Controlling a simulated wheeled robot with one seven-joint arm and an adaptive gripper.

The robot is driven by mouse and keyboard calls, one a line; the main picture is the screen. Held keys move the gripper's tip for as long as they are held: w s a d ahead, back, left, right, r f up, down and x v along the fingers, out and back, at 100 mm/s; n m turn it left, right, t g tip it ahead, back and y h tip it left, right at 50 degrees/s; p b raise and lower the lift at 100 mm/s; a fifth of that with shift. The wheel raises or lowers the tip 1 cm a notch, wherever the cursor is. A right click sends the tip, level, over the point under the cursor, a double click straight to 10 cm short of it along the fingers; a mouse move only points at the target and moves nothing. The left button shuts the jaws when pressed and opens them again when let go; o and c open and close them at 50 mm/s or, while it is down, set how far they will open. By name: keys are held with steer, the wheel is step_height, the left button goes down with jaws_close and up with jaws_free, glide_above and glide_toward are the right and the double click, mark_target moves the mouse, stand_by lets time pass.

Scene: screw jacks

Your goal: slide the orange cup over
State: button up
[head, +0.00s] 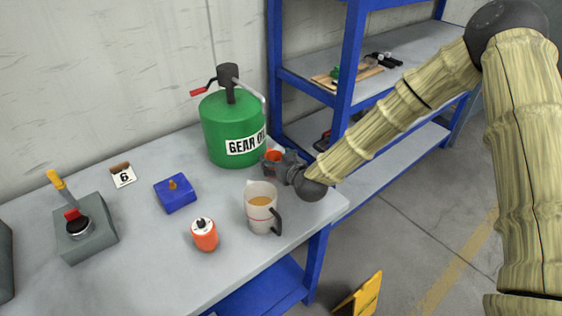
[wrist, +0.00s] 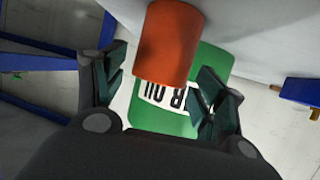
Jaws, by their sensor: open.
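The orange cup (wrist: 168,42) stands between and just beyond the two open fingers of my gripper (wrist: 160,88) in the wrist view. In the head view a small part of the orange cup (head: 273,156) shows at the table's right side, beside the green gear oil can, and my gripper (head: 276,163) partly hides it. My gripper is open, low over the table, with a finger on each side of the cup's line. I cannot tell whether a finger touches the cup.
The green gear oil can (head: 228,118) is close behind the cup. A measuring jug (head: 260,200) with tan liquid and an orange-red canister (head: 204,236) stand nearer. A blue block (head: 175,195) is left of them. A blue shelf rack (head: 350,60) stands right of the table (head: 150,262).

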mark_target(271, 156)
steer(key=shift+p+x, duration=0.75)
steer(key=shift+x, duration=2.45)
steer(key=c, duration=1)
steer(key=shift+c, duration=0.2)
